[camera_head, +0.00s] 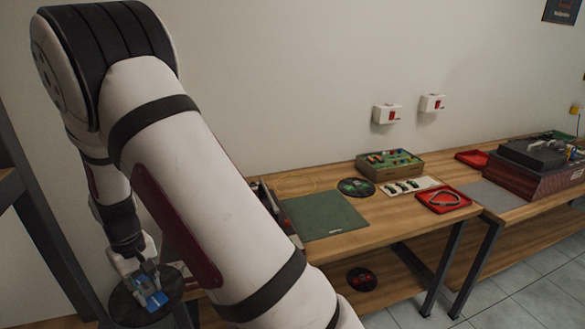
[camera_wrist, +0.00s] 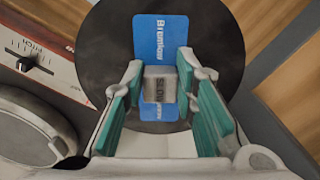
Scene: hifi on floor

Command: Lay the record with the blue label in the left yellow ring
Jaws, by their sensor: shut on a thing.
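The black record (camera_wrist: 105,50) with a blue label (camera_wrist: 160,35) lies under my gripper (camera_wrist: 160,82) in the wrist view. In the head view the record (camera_head: 125,306) and my gripper (camera_head: 147,272) are at lower left, beyond the table's left end. I cannot tell whether the record touches anything below. A faint thin yellow ring (camera_head: 312,184) shows on the table behind the green mat; my arm may hide part of that area.
A turntable (camera_wrist: 48,70) with a pitch slider lies beside the record. On the table are a green mat (camera_head: 322,216), a green-labelled record (camera_head: 355,188), a box (camera_head: 390,164) and a red tray (camera_head: 462,205). Another record (camera_head: 361,279) lies on the lower shelf.

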